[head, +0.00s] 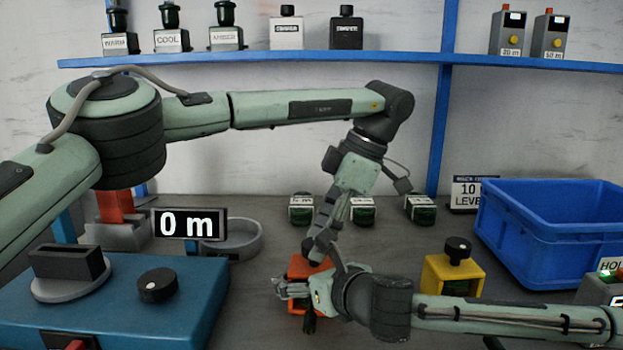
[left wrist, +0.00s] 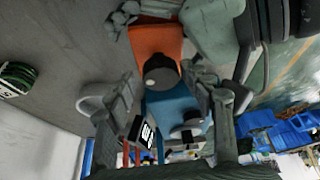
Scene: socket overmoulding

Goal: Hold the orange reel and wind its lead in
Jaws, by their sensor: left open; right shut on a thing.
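The orange reel (head: 299,268) is a boxy orange body low in the middle of the head view, partly hidden behind both grippers. In the left wrist view it shows as an orange block (left wrist: 155,38) with a round black knob (left wrist: 160,74). My left gripper (head: 316,256) points down from above at the reel. Its open fingers stand on either side of the knob in the left wrist view; I cannot tell whether they touch it. My right gripper (head: 290,290) comes in from the right and is shut on the reel's body. I cannot make out the lead.
A yellow box with a black knob (head: 452,273) stands right of the reel. A blue bin (head: 545,228) is at the right. A blue machine (head: 190,290) with a "0 m" display (head: 188,224) is at the left. Several green coils (head: 362,210) lie behind, under a blue shelf (head: 300,57).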

